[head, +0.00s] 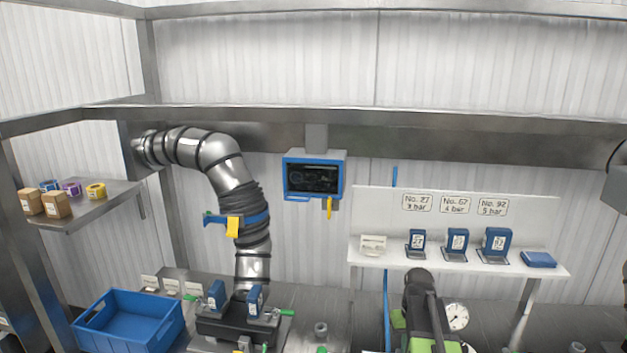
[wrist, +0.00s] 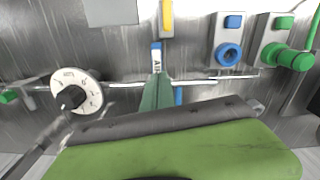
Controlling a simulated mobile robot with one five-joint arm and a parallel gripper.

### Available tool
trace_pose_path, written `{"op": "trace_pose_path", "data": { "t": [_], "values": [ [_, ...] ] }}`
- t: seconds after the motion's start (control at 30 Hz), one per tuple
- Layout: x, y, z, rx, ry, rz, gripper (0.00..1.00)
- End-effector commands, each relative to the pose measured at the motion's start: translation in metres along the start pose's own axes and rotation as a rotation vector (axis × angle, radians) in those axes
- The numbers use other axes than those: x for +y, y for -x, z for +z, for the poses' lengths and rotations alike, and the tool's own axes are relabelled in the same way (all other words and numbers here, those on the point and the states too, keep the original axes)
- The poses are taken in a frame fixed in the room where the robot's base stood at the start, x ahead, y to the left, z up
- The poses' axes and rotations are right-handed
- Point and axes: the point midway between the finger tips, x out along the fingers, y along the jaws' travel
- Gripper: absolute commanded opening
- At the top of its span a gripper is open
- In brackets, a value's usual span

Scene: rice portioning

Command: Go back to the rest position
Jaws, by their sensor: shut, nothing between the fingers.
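My gripper (wrist: 158,92) shows in the wrist view as a narrow green wedge above my wide green and dark body part. Its fingers are together and hold nothing. Past its tip is a blue and white tag with lettering (wrist: 156,56). A round white dial gauge (wrist: 75,92) is to its left, on a thin metal pipe. In the head view my dark and green arm stands at the lower right of centre, and the gauge (head: 457,317) shows just right of it. My fingertips cannot be made out in the head view.
A white shelf (head: 370,253) with blue devices is behind my arm. A steel pipe (head: 215,150) comes down to a black machine (head: 225,328). A blue crate (head: 160,335) stands at left. A blue-framed screen (head: 312,178) hangs at the back. Blue and green fittings (wrist: 228,52) are close by.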

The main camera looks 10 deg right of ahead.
Motion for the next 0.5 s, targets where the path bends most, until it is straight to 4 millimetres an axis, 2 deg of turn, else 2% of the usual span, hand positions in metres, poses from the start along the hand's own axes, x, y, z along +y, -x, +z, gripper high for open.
{"op": "trace_pose_path", "data": {
  "t": [0.03,0.1,0.2,0.23,0.3,0.33,0.43,0.5],
  "values": [
    [-0.047,-0.009,0.006,0.0,0.062,0.0,0.0],
    [-0.103,-0.014,0.015,0.0,0.135,0.0,0.0],
    [-0.166,-0.019,0.035,0.0,0.211,0.0,0.0],
    [-0.181,-0.021,0.043,0.0,0.225,0.001,0.0],
    [-0.205,-0.022,0.06,0.0,0.243,0.001,0.0],
    [-0.21,-0.022,0.069,-0.001,0.237,0.001,0.0],
    [-0.205,-0.021,0.082,0.0,0.174,0.001,0.0],
    [-0.207,-0.02,0.079,0.0,0.141,0.0,0.0]
  ]
}}
